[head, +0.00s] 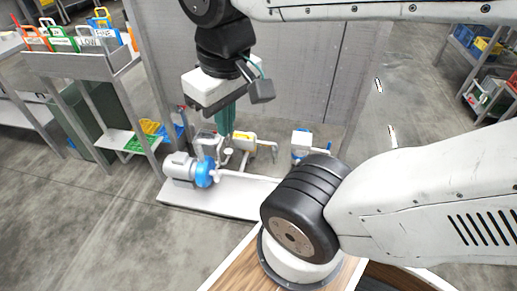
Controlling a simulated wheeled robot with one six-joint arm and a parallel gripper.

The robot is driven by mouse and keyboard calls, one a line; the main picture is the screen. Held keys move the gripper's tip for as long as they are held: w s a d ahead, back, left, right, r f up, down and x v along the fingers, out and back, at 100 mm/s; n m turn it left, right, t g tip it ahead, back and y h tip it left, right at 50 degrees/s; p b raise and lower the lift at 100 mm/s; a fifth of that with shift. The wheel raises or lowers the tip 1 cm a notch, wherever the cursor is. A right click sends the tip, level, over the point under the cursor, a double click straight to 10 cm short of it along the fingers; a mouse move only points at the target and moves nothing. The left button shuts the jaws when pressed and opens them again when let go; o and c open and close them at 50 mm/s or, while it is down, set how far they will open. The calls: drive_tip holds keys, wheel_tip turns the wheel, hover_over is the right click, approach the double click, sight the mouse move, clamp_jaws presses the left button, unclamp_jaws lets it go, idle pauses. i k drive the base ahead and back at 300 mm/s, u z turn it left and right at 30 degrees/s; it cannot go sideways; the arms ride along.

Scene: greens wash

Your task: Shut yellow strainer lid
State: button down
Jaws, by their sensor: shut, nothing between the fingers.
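My gripper (226,132) hangs fingers down in the upper middle of the head view, with its green fingers together and nothing between them. Just behind and right of the fingertips is a yellow fitting (243,141) on a pipe line, which looks like the yellow strainer. It is small and partly behind the fingers, so I cannot tell how its lid stands. I cannot tell whether the fingertips touch it or are apart from it.
A pump with a blue front (204,173) stands on a white base (235,191) left of the strainer. A blue and white unit (301,145) stands to the right. A grey panel (300,70) rises behind. A cart with coloured tags (80,62) stands at left.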

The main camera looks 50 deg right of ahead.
sight(241, 140)
drive_tip(key=k, duration=0.15)
drive_tip(key=u, duration=0.95)
drive_tip(key=i, duration=0.7)
drive_tip(key=z, duration=2.35)
drive_tip(key=i, duration=0.5)
drive_tip(key=u, duration=0.05)
